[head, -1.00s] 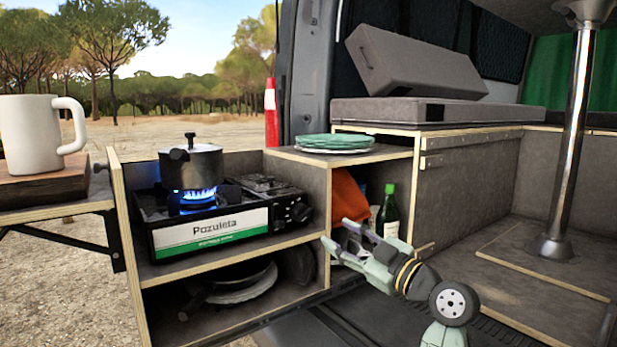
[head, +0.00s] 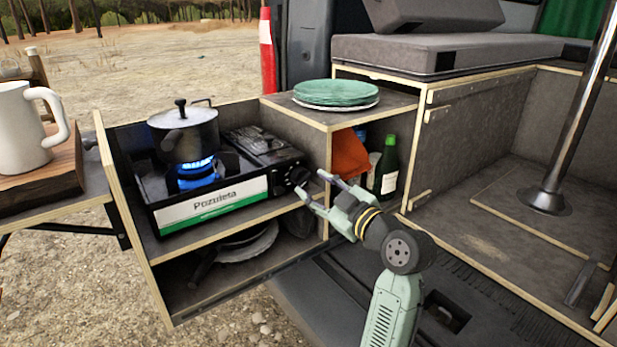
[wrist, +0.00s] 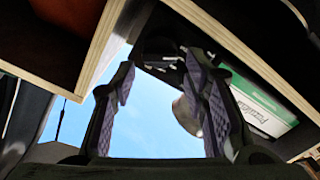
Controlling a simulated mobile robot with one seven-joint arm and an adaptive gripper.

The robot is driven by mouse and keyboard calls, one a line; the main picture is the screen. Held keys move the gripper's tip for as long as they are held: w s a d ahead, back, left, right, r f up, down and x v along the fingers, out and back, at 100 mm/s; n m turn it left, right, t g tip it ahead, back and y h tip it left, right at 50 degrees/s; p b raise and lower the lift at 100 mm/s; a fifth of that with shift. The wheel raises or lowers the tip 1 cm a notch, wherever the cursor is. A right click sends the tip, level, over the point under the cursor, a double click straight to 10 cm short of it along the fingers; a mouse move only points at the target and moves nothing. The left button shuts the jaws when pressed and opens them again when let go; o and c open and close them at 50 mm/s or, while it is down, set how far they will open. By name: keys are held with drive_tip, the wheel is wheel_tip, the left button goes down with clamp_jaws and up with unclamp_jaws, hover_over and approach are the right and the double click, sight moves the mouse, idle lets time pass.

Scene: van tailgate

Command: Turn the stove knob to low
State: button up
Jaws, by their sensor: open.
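The black camping stove (head: 215,203) stands on the upper shelf of the pull-out unit, its white and green label facing front. Its black knob (head: 297,176) is at the right end of the stove front. A blue flame (head: 197,178) burns under the dark lidded pot (head: 186,137). My gripper (head: 308,181) is open and empty, its fingertips close to the knob; I cannot tell whether they touch it. In the wrist view the two fingers are apart (wrist: 160,75), and the stove label (wrist: 262,107) shows at the right. The knob is not clear there.
The unit's wooden divider stands just right of the knob. Green plates (head: 336,92) sit on the top right. A green bottle (head: 387,167) and an orange cloth (head: 349,153) fill the cubby behind my gripper. A white mug (head: 22,130) stands on the left side table.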

sight(306, 180)
drive_tip(key=shift+x, duration=1.7)
drive_tip(key=c, duration=0.9)
